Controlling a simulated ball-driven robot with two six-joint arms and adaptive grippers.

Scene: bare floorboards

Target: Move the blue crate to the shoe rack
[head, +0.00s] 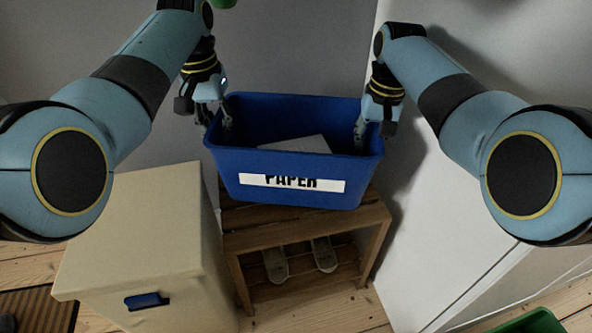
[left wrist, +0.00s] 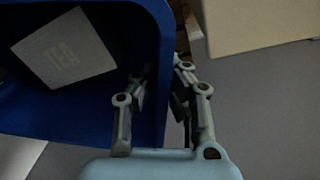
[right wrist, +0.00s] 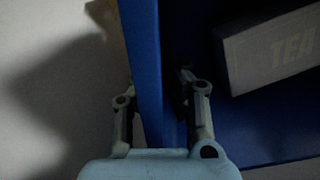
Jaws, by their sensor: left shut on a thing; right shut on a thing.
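The blue crate (head: 295,172) has a white "PAPER" label on its front and a light box marked TEA (left wrist: 64,48) inside. In the head view it is over the wooden shoe rack (head: 312,234); I cannot tell whether it touches the top. My left gripper (head: 222,122) is shut on the crate's left wall, one finger inside and one outside. The left wrist view shows this wall (left wrist: 155,100) between the fingers. My right gripper (head: 362,132) is shut on the right wall in the same way, also seen in the right wrist view (right wrist: 146,70).
A cream box (head: 140,245) with a blue handle slot stands left of the rack. A pair of shoes (head: 300,260) sits inside the rack. A white cabinet (head: 450,230) is to the right. A green object (head: 530,322) shows at the bottom right. A grey wall is behind.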

